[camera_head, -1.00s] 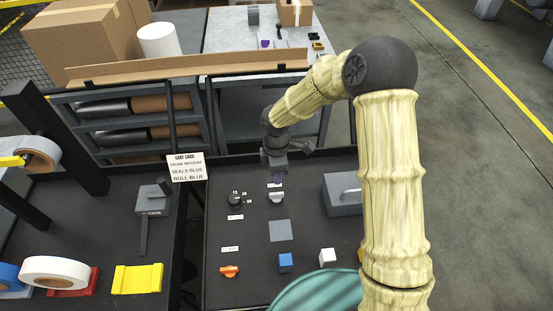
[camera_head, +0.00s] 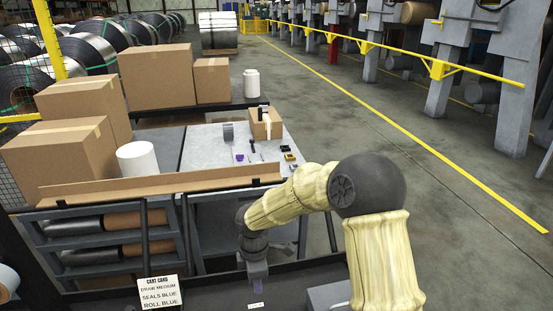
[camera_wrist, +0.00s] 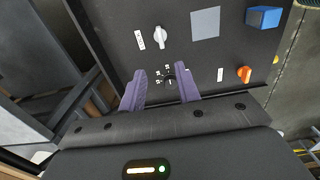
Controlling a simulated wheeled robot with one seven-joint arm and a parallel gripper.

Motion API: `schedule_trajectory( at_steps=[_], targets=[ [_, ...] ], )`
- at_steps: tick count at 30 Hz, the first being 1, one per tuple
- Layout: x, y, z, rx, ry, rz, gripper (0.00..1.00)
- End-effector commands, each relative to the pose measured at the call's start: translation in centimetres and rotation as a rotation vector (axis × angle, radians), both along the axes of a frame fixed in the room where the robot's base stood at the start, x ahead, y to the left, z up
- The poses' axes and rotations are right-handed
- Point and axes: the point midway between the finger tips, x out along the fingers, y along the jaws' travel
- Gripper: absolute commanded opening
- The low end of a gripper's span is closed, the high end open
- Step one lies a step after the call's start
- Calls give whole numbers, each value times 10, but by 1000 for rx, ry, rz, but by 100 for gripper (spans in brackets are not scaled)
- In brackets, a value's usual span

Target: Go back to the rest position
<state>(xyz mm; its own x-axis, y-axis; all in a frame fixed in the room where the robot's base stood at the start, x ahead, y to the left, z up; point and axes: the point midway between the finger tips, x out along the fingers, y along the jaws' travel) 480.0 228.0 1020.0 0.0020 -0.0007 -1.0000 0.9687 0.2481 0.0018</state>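My gripper (camera_head: 257,283) hangs over the dark cart top at the bottom of the head view, with my arm bent down to it from the right. In the wrist view, its two purple fingers (camera_wrist: 160,91) are spread apart with nothing held between them. A black round knob (camera_wrist: 170,78) on the dark panel shows beyond the gap between the fingers. The panel also carries a light grey knob (camera_wrist: 159,37), a grey square (camera_wrist: 205,23), a blue cube (camera_wrist: 263,17) and an orange knob (camera_wrist: 244,73). The fingers look apart from all of these.
A cart card (camera_head: 160,293) stands at the lower left. Behind the cart are a rack of rolls (camera_head: 105,240) and a grey table (camera_head: 205,150) with small items and a cardboard box (camera_head: 266,122). Larger boxes stand at the left. Open floor (camera_head: 430,160) lies to the right.

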Motion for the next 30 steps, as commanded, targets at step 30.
schedule_trajectory(
  at_steps=[30],
  targets=[
    [-133,-228,72,215,-163,-1820,33]
  ],
)
